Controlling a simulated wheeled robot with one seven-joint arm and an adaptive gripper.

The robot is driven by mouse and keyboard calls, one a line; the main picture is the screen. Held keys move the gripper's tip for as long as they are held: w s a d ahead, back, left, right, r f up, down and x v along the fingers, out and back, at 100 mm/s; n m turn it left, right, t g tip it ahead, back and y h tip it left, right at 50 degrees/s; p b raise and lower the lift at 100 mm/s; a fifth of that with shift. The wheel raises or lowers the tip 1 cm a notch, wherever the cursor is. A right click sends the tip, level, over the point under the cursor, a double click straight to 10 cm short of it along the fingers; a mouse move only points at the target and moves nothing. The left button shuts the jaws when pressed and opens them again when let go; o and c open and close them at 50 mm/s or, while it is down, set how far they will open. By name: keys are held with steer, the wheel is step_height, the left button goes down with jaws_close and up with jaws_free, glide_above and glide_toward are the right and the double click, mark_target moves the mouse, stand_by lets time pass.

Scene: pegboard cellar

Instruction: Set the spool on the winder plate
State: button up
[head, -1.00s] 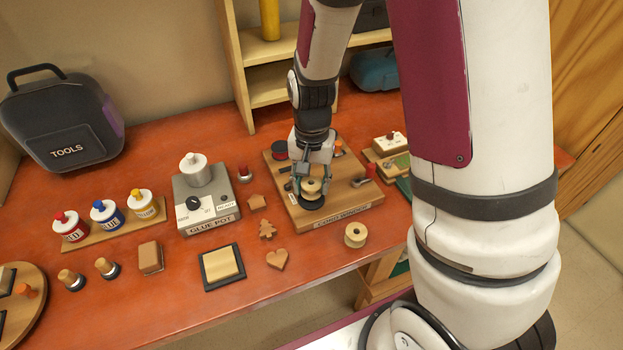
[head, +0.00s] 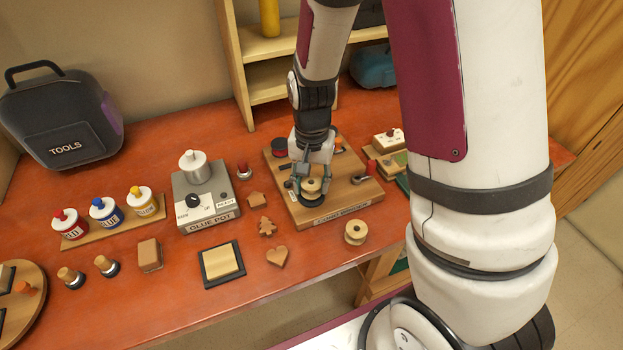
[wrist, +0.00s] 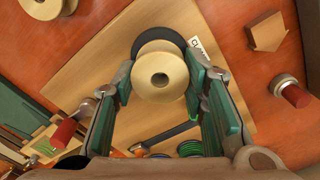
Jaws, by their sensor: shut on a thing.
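A pale wooden spool (head: 312,186) is held between the green-padded fingers of my gripper (head: 312,184), which is shut on it. In the wrist view the spool (wrist: 160,76) shows end-on, its hole facing the camera. The dark round winder plate (head: 313,200) lies on the front part of the wooden winder board (head: 342,206). The spool is over or on the plate and covers most of it; a dark rim of the plate (wrist: 168,34) shows past the spool. I cannot tell whether they touch.
A second spool (head: 356,232) stands on the bench in front of the board. A red-knobbed crank (head: 370,168) is to the right on the board, and a dark reel (head: 279,147) is at its back left. The glue pot (head: 205,196) and wooden shapes are to the left.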

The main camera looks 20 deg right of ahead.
steer(key=shift+f, duration=0.4)
stand_by(1.2)
steer(key=o, duration=1.3)
steer(key=shift+r+p, duration=1.85)
steer(key=shift+r, duration=1.7)
